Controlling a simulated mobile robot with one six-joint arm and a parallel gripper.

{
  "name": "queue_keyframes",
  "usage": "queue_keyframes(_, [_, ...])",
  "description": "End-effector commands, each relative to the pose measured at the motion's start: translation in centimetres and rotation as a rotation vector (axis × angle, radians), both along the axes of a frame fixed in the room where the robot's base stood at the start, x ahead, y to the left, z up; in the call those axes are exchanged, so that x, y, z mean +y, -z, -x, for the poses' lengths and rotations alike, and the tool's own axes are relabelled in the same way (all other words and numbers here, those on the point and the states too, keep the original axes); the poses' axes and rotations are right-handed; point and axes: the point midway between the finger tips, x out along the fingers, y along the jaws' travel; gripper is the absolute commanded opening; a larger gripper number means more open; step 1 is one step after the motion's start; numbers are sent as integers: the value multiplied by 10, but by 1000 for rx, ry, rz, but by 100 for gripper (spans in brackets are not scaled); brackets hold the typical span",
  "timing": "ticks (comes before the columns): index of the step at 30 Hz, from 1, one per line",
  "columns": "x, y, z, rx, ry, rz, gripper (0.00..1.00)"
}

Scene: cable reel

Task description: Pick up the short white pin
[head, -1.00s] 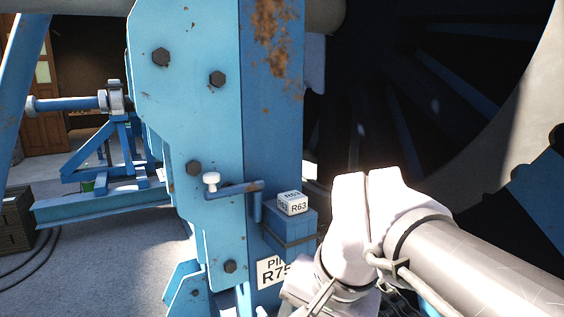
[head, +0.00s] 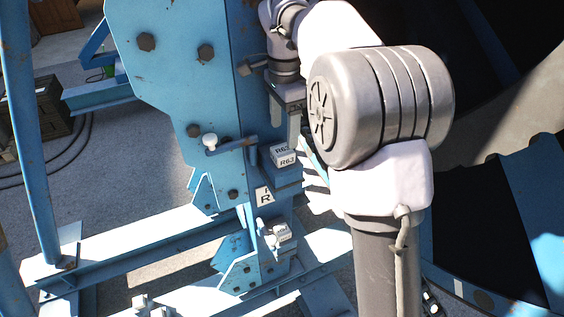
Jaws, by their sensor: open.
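A small white knob-headed piece (head: 209,141) stands at the left end of a blue bar (head: 236,146) on the side of the blue stand. It may be the short white pin; I cannot tell how far its shank runs down. My gripper (head: 286,136) is open and points down, to the right of this piece and just above a white block (head: 284,156) marked R63. I see nothing held between the fingers. The block rests on a small blue ledge, and the fingertips are close to it; I cannot tell whether they touch.
The blue stand (head: 170,90) with dark bolts fills the middle. A partly hidden label plate (head: 264,195) and a small grey-white part (head: 280,234) sit lower on it. The large dark reel is at the right. Blue beams cross the floor (head: 110,190), which has free room at left.

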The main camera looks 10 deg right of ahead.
Motion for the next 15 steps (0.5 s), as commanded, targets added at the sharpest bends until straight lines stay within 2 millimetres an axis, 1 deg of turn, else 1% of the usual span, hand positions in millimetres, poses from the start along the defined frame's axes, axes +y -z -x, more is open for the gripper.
queue_keyframes(1, [0,8,0,1,0,0,71])
queue_keyframes(5, [1,22,2,0,-1,-1,71])
queue_keyframes(9, [5,49,8,2,-1,-1,71])
queue_keyframes(12, [5,64,7,1,0,-1,71])
queue_keyframes(15, [5,69,7,-2,-1,0,71])
